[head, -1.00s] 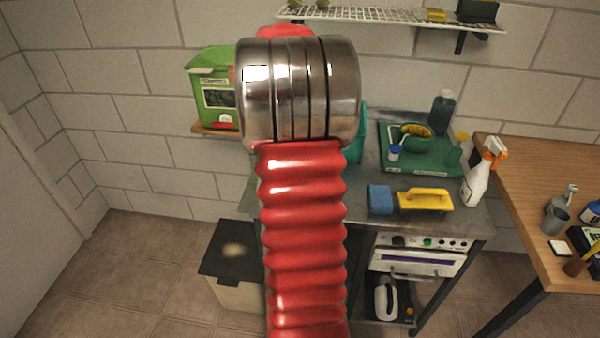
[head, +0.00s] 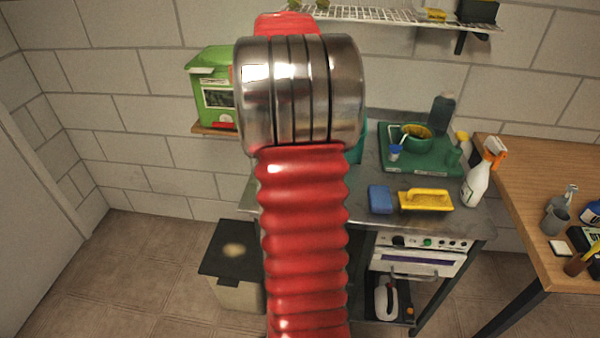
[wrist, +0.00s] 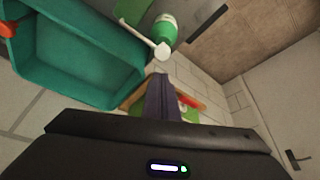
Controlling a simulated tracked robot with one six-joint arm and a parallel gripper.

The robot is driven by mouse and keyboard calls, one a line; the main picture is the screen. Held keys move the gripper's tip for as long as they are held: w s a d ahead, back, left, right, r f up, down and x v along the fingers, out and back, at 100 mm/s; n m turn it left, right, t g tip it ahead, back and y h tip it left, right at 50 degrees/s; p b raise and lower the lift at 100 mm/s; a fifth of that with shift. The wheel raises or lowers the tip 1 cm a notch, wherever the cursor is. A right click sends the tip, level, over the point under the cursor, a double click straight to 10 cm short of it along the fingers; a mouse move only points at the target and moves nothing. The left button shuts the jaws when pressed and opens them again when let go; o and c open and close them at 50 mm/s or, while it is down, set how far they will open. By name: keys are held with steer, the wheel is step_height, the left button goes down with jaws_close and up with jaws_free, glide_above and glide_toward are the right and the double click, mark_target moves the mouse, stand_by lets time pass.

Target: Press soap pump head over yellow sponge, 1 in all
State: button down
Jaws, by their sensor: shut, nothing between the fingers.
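In the wrist view, a green bottle (wrist: 166,26) with a white pump head (wrist: 162,51) and a long white spout lies just beyond my gripper (wrist: 160,84). The dark fingers are shut and empty. They point towards the pump head and appear apart from it, though the depth is hard to judge. In the head view, my arm hides the gripper and I cannot make out this bottle. I cannot tell which yellow thing is the yellow sponge.
A teal bin (wrist: 75,55) is close to my gripper in the wrist view. A green tray (head: 432,168) holds a bowl (head: 415,138) on the counter. A white spray bottle (head: 478,186) stands at the counter's right. A wire shelf (head: 390,14) hangs above.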

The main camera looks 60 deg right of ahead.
steer(key=shift+r, duration=0.85)
steer(key=shift+f, duration=0.25)
steer(key=s+a+n+y, duration=0.1)
steer(key=s+a, duration=0.3)
steer(key=a, duration=1.2)
steer(key=s+a+f+n+t+y, duration=0.1)
steer(key=s+a+n, duration=0.3)
steer(key=a, duration=1.3)
steer(key=s+a+n+t, duration=0.1)
steer(key=s+a, duration=0.4)
steer(key=a, duration=1.1)
steer(key=shift+s+a+f+n+y, duration=0.15)
steer(key=shift+a+f+n+y, duration=0.2)
steer(key=shift+n, duration=0.35)
